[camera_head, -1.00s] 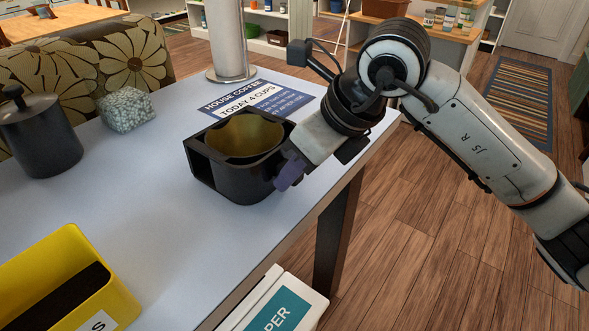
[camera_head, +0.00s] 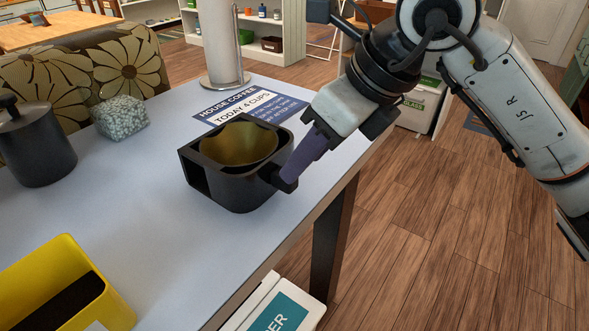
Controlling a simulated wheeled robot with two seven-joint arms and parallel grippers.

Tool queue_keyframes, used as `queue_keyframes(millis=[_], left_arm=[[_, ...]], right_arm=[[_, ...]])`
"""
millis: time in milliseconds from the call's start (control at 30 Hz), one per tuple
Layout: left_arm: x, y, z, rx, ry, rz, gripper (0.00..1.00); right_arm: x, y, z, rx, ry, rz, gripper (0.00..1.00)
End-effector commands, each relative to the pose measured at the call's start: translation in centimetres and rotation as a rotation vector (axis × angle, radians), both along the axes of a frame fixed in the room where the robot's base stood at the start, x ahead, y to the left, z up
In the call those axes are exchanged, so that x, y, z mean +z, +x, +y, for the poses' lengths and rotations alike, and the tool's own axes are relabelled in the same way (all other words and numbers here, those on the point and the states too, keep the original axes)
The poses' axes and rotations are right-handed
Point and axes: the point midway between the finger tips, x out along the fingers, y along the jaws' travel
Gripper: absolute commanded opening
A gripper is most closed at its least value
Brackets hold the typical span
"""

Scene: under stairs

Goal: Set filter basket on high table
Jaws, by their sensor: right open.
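The black filter basket (camera_head: 222,183) with a gold-coloured inside stands upright on the pale high table (camera_head: 150,228), near its right edge. A short handle on the basket points right. My right gripper (camera_head: 290,178) comes in from the upper right. Its purple fingers are open at the basket's handle, with the near finger hiding part of it. I cannot tell whether they touch it. My left gripper is not in view.
A yellow bin (camera_head: 85,290) with dark contents is at the front left. A dark lidded canister (camera_head: 38,150), a grey textured cube (camera_head: 121,117), a printed card (camera_head: 245,102) and a metal post (camera_head: 221,45) stand or lie behind. The table's middle is clear.

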Motion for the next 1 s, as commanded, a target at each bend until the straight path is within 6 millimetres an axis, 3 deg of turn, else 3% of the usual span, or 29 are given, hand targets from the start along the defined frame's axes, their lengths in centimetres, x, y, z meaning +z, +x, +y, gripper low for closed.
queue_keyframes(millis=[100,300,733,867,1000], left_arm=[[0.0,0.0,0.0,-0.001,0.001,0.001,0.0],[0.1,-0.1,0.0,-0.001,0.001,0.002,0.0],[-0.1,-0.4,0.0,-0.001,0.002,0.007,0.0],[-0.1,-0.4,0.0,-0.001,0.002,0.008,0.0],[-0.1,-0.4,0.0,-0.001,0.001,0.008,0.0]], right_arm=[[2.2,-0.5,-1.1,-0.003,0.0,-0.004,0.4],[4.1,-1.2,-2.0,-0.002,0.0,-0.002,0.4],[4.4,-1.5,-2.0,0.005,0.008,0.007,0.4],[3.3,-3.2,0.6,0.075,0.122,0.076,0.4],[3.0,-8.0,6.3,0.212,0.472,0.277,0.4]])
